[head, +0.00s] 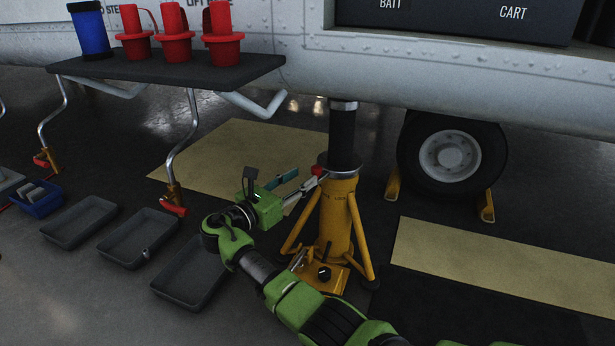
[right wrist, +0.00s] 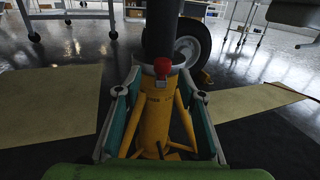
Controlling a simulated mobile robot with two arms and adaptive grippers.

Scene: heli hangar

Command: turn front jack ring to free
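The yellow front jack (head: 337,217) stands upright under the aircraft, with a dark shaft rising from it to the fuselage. The grey jack ring (head: 345,171) sits around the top of the yellow body, with a red knob (head: 317,170) on its near left side. My right gripper (head: 307,178) is open at the left of the ring, fingers pointing at it. In the right wrist view the jack body (right wrist: 155,120) and red knob (right wrist: 162,66) lie between the two spread fingers. I cannot tell whether a fingertip touches the ring. My left gripper is not in view.
A wheel (head: 450,155) with yellow chocks stands right of the jack. A dark shelf (head: 165,68) holding red and blue parts is at upper left. Grey trays (head: 188,273) and a blue bin (head: 38,201) lie on the floor at left.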

